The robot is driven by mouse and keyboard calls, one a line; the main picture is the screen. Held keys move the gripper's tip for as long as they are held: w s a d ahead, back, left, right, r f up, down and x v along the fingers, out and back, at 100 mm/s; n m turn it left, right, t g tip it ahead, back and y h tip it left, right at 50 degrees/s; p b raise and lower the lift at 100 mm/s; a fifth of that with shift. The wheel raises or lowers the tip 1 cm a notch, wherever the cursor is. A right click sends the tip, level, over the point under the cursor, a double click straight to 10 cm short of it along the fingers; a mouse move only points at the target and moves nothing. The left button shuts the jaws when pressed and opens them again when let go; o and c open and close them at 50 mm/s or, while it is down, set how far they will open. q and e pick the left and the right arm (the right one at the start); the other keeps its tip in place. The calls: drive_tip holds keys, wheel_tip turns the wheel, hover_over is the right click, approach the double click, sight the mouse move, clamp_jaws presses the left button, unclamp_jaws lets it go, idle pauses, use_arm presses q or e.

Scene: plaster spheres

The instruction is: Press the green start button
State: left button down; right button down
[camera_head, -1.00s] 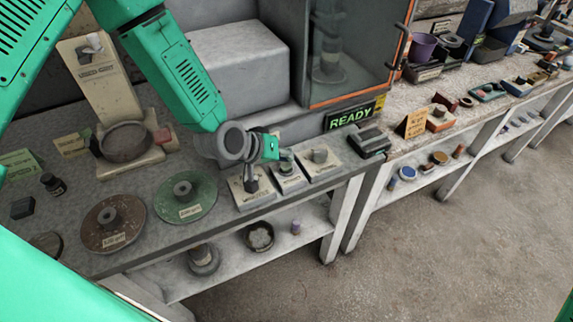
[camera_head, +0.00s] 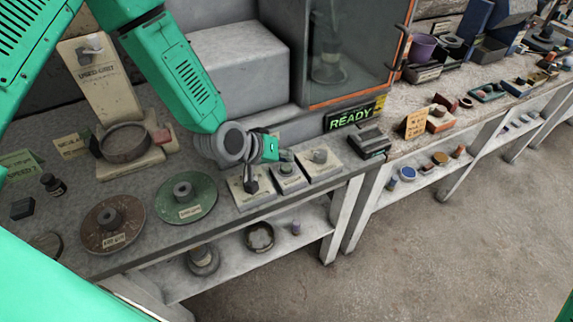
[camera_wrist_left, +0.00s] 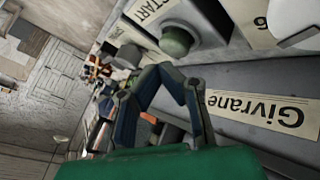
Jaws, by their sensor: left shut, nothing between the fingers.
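The green start button (camera_head: 287,169) sits on a small pale box with a label, near the front edge of the grey bench. In the left wrist view the round green button (camera_wrist_left: 177,40) stands on its box beside a START label (camera_wrist_left: 150,11). My left gripper (camera_head: 280,155) is just behind and above the button in the head view. In the wrist view its fingers (camera_wrist_left: 166,73) come together at the tips, empty, below the button in the picture and seemingly apart from it. My right gripper is not in view.
Pale boxes with a dark knob (camera_head: 250,185) and a grey knob (camera_head: 320,157) flank the button box. A lit READY sign (camera_head: 351,117) stands behind, below an orange-framed cabinet (camera_head: 352,95). Green (camera_head: 186,195) and brown (camera_head: 112,222) discs lie to the left.

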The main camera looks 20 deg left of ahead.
use_arm(q)
drive_tip(key=shift+f, duration=0.35)
